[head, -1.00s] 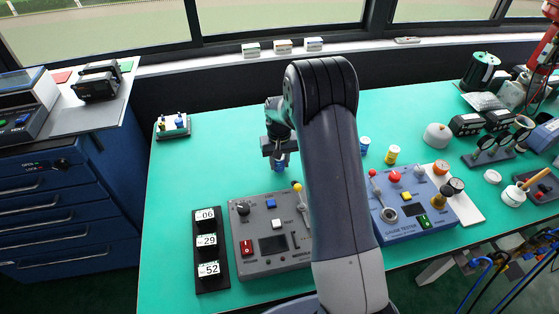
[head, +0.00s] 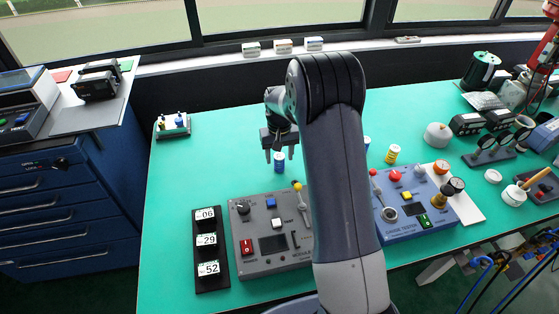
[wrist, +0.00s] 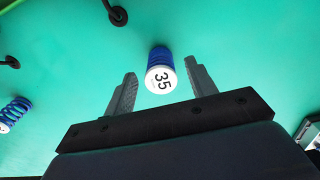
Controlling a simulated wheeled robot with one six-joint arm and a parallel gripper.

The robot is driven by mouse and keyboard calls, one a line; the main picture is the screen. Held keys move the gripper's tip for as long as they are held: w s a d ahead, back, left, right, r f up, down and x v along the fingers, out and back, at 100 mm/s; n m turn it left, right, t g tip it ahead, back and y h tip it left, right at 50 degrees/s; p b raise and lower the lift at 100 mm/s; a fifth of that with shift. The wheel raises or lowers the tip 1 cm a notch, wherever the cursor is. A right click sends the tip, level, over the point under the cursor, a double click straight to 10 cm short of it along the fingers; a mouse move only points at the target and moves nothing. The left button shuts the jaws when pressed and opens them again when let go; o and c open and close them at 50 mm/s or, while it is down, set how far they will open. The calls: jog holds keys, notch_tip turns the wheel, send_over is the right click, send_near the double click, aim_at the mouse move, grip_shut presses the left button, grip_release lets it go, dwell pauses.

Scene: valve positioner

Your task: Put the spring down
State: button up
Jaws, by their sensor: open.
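The spring is a blue coil with a white end marked 35. In the head view the spring (head: 280,162) stands upright on the green bench, behind the grey control box. In the wrist view the spring (wrist: 160,70) is between and just beyond my fingertips, apart from both. My gripper (head: 280,152) is open and empty, just above the spring; its two fingers also show in the wrist view (wrist: 162,82).
A grey control box (head: 270,262) with a yellow-knobbed lever stands in front. A numbered rack (head: 208,250) is to its left. A blue gauge tester (head: 425,215) and a yellow spring (head: 392,154) are to the right. Another blue spring (wrist: 14,112) lies left in the wrist view. The bench's back left is mostly clear.

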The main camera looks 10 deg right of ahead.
aim_at(280, 157)
notch_tip(280, 157, up, 9)
dwell(0.3)
